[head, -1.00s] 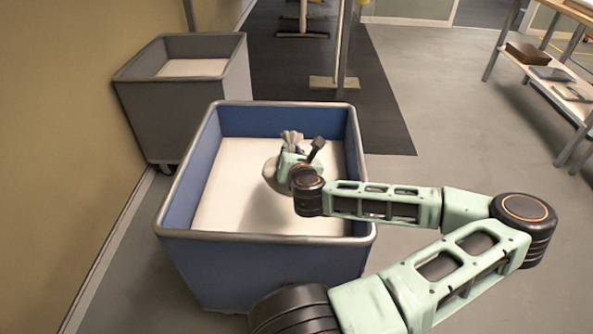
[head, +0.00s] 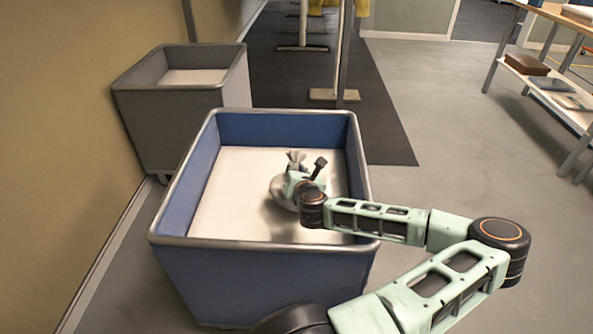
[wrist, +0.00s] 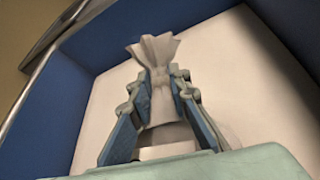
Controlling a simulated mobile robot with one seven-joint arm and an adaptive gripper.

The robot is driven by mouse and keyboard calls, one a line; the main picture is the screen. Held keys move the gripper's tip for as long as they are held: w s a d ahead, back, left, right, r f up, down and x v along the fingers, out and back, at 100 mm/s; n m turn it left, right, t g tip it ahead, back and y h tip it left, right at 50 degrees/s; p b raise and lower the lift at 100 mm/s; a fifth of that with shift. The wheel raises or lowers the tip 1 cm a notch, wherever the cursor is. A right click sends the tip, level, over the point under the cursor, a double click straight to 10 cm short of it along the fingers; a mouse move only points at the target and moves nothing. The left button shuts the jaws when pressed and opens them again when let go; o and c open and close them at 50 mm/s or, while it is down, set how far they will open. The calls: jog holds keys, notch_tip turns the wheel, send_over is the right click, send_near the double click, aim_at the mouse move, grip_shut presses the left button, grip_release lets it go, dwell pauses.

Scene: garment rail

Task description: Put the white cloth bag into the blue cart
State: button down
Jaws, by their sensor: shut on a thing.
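The blue cart (head: 262,278) stands in front of me, with blue walls, a grey rim and a white inner floor. My gripper (head: 297,168) is down inside the cart, right of its middle. In the wrist view my gripper (wrist: 160,92) is shut on the gathered neck of the white cloth bag (wrist: 154,50), with the ruffled top sticking out past the fingers. In the head view the bag (head: 281,190) hangs below the gripper, partly hidden by it. I cannot tell whether the bag touches the cart floor.
A grey cart (head: 180,115) stands behind and left, against the beige wall. A rail post on a base (head: 333,95) stands beyond on the dark mat. A shelf table (head: 550,85) with boxes is at the right. Floor to the right is clear.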

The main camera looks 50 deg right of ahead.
jog(key=c, duration=1.8)
grip_release()
jog(key=p+v, duration=0.1)
jog(key=v, duration=0.4)
jog(key=p+v, duration=0.2)
jog(key=v, duration=0.3)
jog(key=shift+w+d+r+p, duration=0.1)
jog(key=shift+r+p, duration=0.15)
jog(key=shift+p, duration=0.05)
jog(key=s+a+p, duration=0.1)
jog(key=p, duration=0.1)
jog(key=shift+r+p, duration=0.2)
jog(key=shift+p, duration=0.1)
jog(key=shift+s+a+p, duration=0.25)
jog(key=shift+s+p, duration=0.05)
jog(key=shift+p, duration=0.15)
jog(key=shift+f, duration=0.1)
